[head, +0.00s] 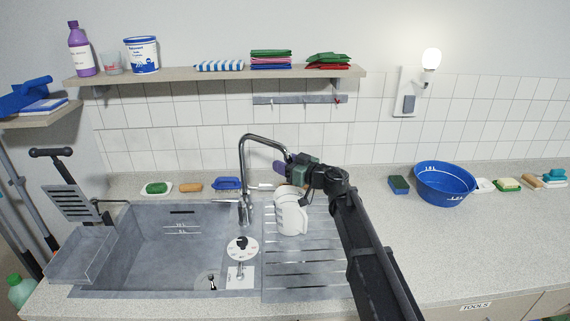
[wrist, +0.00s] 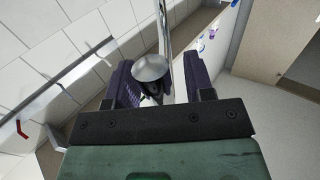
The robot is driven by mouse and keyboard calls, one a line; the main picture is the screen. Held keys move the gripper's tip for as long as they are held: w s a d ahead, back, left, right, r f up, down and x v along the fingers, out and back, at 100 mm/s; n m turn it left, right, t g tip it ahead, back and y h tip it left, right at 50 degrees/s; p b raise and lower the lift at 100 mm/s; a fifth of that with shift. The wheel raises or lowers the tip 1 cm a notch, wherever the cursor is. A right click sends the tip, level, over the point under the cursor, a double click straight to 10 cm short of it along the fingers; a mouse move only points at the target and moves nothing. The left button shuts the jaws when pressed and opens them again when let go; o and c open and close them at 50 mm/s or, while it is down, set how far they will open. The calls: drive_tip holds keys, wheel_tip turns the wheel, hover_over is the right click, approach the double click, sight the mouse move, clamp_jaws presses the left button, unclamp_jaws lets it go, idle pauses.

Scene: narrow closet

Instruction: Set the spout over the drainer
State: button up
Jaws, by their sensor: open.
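The chrome tap stands behind the sink, and its arched spout (head: 262,138) reaches to the right in the head view. The spout's end is at my gripper (head: 285,165) and partly hidden by it. In the wrist view a round metal spout end (wrist: 151,68) shows between the two purple fingers of my gripper (wrist: 160,82), with gaps, so the jaws are open around it. The grey ridged drainer (head: 305,271) lies to the right of the sink basin. In the head view the spout end appears above and behind the drainer's back part; its exact height over it is unclear.
A blue basin (head: 444,184) and sponges stand to the right. A shelf (head: 215,74) and a hook rail (head: 300,100) are on the wall behind.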

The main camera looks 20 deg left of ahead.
drive_tip(key=v, duration=1)
drive_tip(key=shift+d, duration=0.4)
